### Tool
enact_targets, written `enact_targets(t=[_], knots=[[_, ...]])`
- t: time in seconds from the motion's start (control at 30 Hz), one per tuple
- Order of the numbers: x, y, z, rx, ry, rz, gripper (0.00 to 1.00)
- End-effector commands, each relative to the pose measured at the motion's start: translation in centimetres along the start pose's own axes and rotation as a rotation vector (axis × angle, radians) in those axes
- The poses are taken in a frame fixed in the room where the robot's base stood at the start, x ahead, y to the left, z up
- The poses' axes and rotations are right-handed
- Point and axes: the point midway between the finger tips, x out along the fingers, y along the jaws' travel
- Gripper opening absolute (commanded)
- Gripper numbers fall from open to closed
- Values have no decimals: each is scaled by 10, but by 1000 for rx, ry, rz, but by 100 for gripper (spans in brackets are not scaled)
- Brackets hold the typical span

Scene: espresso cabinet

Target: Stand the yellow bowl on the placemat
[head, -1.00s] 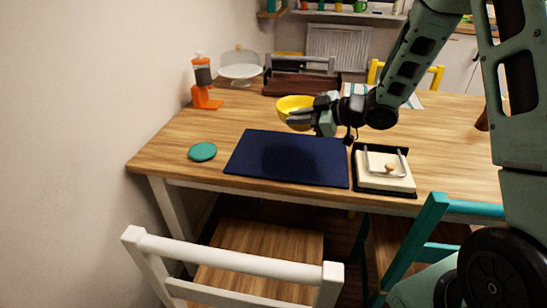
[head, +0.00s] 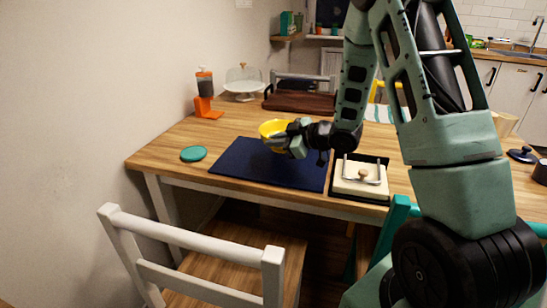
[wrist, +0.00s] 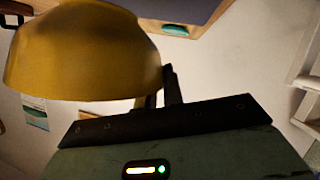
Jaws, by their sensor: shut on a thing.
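My gripper is shut on the bowl's near right side. In the wrist view the bowl (wrist: 85,55) fills the upper left, with the dark fingers (wrist: 160,95) at its edge. I cannot tell for sure whether the bowl's base touches the mat; it seems to be a little above it.
A teal coaster (head: 193,154) lies left of the mat. A cream napkin holder (head: 360,178) on a dark tray stands right of it. Behind are an orange dispenser (head: 207,100), a glass-domed stand (head: 244,85) and a brown crate (head: 300,102). Chairs, one white (head: 190,240), stand in front.

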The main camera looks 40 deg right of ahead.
Motion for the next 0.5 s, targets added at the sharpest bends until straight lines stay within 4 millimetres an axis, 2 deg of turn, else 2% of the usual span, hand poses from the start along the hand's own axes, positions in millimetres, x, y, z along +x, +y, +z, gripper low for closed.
enact_targets(t=[0.17, 0.4, 0.5], knots=[[5, -5, 10, -2, 2, -1, 0], [16, -16, 37, -2, 1, -1, 0], [16, -16, 37, -5, 3, 1, 0]])
